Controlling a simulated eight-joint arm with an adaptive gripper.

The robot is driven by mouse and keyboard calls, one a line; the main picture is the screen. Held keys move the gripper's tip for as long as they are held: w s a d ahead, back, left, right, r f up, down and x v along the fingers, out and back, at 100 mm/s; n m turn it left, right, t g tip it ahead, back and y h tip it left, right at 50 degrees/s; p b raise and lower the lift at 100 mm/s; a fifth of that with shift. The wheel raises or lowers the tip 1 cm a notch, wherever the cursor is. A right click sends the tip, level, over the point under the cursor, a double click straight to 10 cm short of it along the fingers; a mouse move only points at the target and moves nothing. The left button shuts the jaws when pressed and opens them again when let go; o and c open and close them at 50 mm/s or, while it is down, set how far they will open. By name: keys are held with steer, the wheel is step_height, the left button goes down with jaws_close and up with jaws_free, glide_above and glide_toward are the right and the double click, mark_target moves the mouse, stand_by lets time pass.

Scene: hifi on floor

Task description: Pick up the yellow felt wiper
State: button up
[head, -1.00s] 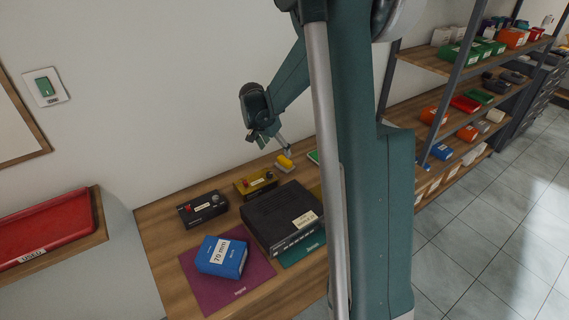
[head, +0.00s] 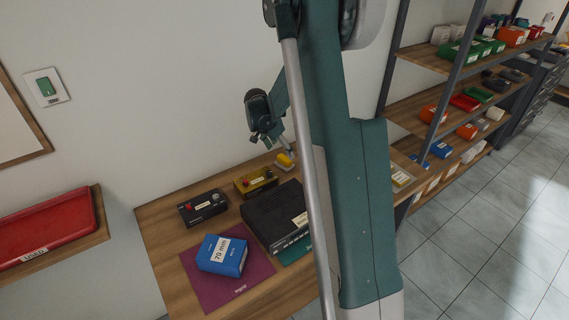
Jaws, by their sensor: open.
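The yellow felt wiper (head: 284,160) sits at the back of the wooden table, behind the black hi-fi box, in the head view. It looks like a small yellow block with a lighter grey edge. My gripper (head: 272,143) is open, just above and to the left of the wiper. One finger appears close to the wiper; I cannot tell whether it touches. My arm hides the right part of the table.
A yellow box with knobs (head: 255,182), a black box with knobs (head: 203,207) and the black hi-fi box (head: 273,217) stand near. A blue box (head: 221,256) lies on a purple mat (head: 252,282). The wall (head: 170,110) is close behind.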

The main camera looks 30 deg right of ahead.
mark_target(284, 158)
steer(key=shift+x, duration=1.05)
steer(key=shift+f, duration=0.1)
steer(key=shift+p+x, duration=0.35)
steer(key=shift+x, duration=2.2)
steer(key=shift+w+a, duration=0.15)
steer(key=shift+c, duration=0.5)
steer(key=c, duration=1)
